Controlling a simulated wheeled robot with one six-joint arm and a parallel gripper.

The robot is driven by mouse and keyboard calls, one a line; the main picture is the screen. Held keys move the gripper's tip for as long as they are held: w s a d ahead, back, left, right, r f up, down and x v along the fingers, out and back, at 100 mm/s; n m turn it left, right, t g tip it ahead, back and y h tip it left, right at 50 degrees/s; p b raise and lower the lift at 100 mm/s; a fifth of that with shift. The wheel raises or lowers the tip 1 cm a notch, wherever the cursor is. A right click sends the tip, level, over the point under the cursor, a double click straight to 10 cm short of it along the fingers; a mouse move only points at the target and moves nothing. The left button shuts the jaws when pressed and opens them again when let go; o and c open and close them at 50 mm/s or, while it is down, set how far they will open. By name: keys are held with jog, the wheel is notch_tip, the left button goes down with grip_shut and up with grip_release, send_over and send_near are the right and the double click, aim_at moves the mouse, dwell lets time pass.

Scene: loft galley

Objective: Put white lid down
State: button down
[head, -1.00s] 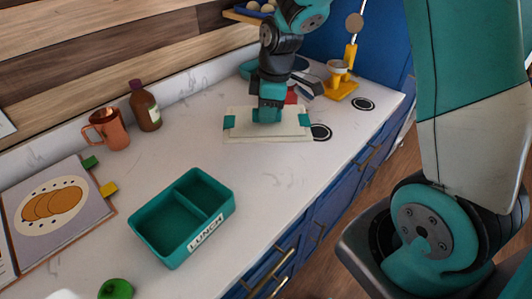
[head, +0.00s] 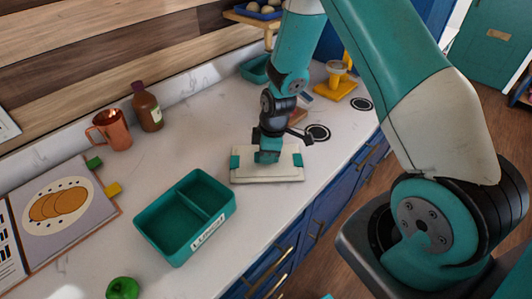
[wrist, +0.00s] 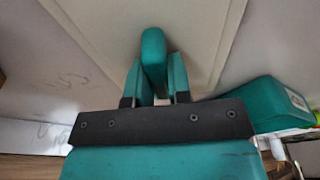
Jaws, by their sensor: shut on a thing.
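The white lid (head: 288,174), a flat rectangle with teal clips at its ends, is level over the counter to the right of the lunch box. My gripper (head: 267,156) is shut on the lid's teal handle from above. In the wrist view the handle (wrist: 153,50) stands between my two fingers (wrist: 154,82), with the pale lid (wrist: 100,25) beyond them. I cannot tell whether the lid touches the counter. The teal lunch box (head: 150,229), labelled LUNCH, is open with two empty compartments; part of it shows in the wrist view (wrist: 268,104).
A copper mug (head: 112,130) and brown bottle (head: 146,107) stand by the back wall. A cookbook (head: 65,240) lies at left, with a green apple (head: 122,288) nearby. A yellow scale-like stand (head: 335,88) is farther back. Bare counter (head: 195,145) lies behind the box.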

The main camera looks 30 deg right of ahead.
jog(key=shift+f, duration=0.2)
jog(key=c, duration=1.1)
grip_release()
jog(key=shift+o, duration=0.2)
jog(key=shift+r, duration=0.15)
notch_tip(320, 180, up, 11)
jog(key=d+b, duration=0.2)
jog(key=b, duration=0.1)
jog(key=s+a+r+m+y, duration=0.1)
jog(key=s+a+r, duration=0.4)
jog(key=s, duration=0.2)
jog(key=s+a+r+m, duration=0.2)
jog(key=s+a+r, duration=0.3)
jog(key=s, duration=0.3)
jog(key=s+a+r+m+y, duration=0.1)
jog(key=s+a+r+m, duration=0.1)
jog(key=s+a+r, duration=0.3)
jog(key=s+a, duration=0.1)
jog(key=s, duration=0.1)
jog(key=shift+s+g+y, duration=0.3)
jog(key=shift+s+g, duration=0.05)
jog(key=shift+g, duration=0.05)
